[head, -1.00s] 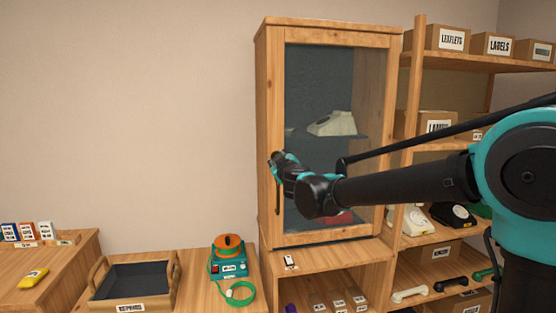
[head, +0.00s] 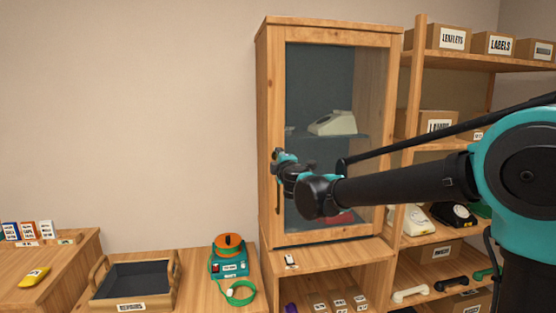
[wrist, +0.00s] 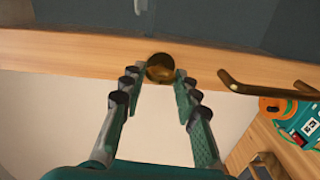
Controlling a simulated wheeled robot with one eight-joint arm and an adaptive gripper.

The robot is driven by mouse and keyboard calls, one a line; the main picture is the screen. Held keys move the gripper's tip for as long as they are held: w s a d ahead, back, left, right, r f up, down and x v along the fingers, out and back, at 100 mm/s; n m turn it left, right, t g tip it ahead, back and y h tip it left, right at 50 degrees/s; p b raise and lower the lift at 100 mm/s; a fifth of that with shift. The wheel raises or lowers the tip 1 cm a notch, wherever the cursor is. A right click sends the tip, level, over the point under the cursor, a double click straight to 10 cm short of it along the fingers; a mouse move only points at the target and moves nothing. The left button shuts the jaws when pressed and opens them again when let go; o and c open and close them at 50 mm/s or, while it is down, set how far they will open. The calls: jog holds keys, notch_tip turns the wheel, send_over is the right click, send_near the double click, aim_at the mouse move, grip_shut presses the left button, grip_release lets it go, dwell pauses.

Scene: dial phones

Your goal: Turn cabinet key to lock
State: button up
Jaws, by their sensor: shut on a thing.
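The wooden cabinet (head: 268,110) has a glass door that looks closed, with a cream telephone (head: 333,123) on a shelf inside. My gripper (head: 277,156) is at the door's left stile, just above the dark vertical handle (head: 278,198). In the wrist view, the round brass key (wrist: 160,68) sits on the wooden stile between the tips of my gripper (wrist: 158,76), which is shut on it. The bar handle also shows in the wrist view (wrist: 265,88), to the right of the fingers. The key's shaft and lock are hidden.
A tray (head: 132,284) and a teal device with an orange top (head: 229,258) stand on the lower bench at left. Open shelves with boxes (head: 453,38) and phones (head: 455,215) stand at right. The wall left of the cabinet is clear.

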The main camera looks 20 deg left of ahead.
jog(key=shift+n, duration=0.7)
jog(key=o, duration=1.2)
jog(key=shift+c, duration=0.2)
jog(key=v, duration=1.2)
jog(key=shift+f, duration=0.1)
